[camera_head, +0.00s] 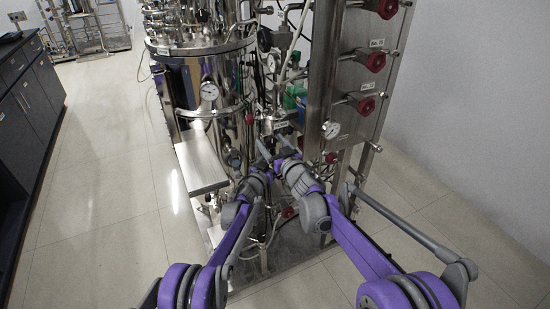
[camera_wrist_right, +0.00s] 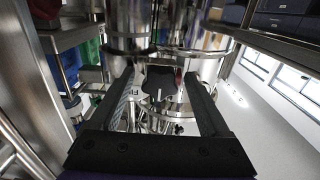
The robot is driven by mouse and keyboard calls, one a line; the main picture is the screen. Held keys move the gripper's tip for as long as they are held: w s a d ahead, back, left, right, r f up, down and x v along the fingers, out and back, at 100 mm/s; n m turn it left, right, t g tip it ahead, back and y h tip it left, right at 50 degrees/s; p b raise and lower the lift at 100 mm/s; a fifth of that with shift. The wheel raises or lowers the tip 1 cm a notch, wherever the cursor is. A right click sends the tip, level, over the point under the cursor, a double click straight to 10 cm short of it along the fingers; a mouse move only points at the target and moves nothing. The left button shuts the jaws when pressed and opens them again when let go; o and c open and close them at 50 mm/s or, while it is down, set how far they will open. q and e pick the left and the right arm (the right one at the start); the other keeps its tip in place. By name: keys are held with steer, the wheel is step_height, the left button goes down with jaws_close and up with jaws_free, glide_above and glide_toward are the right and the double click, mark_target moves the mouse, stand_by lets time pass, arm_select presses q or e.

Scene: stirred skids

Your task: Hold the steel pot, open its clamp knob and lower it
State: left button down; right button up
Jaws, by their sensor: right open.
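A black, lobed clamp knob (camera_wrist_right: 160,82) shows in the right wrist view, in front of shiny steel cylinders (camera_wrist_right: 131,28). I cannot tell for sure which cylinder is the pot. My right gripper (camera_wrist_right: 162,84) is open, with one finger on each side of the knob in the picture; I see no contact. In the head view my right gripper (camera_head: 286,149) reaches in low at the front of the skid. My left gripper (camera_head: 263,157) is close beside it on the left, small and dark, its jaws unclear. The knob is not distinguishable in the head view.
A steel panel (camera_head: 345,75) with red knobs (camera_head: 375,62) rises on the right. Pipes crowd the space around the hands. A steel step (camera_head: 200,165) is at left; open floor (camera_head: 110,220) lies beyond.

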stand_by(0.3)
steer(key=m, duration=0.5)
steer(key=c, duration=1.1)
steer(key=n, duration=0.4)
steer(key=shift+n, duration=0.3)
steer(key=shift+c, duration=0.6)
steer(key=shift+o, duration=0.7)
steer(key=n, duration=0.5)
steer(key=o, duration=1)
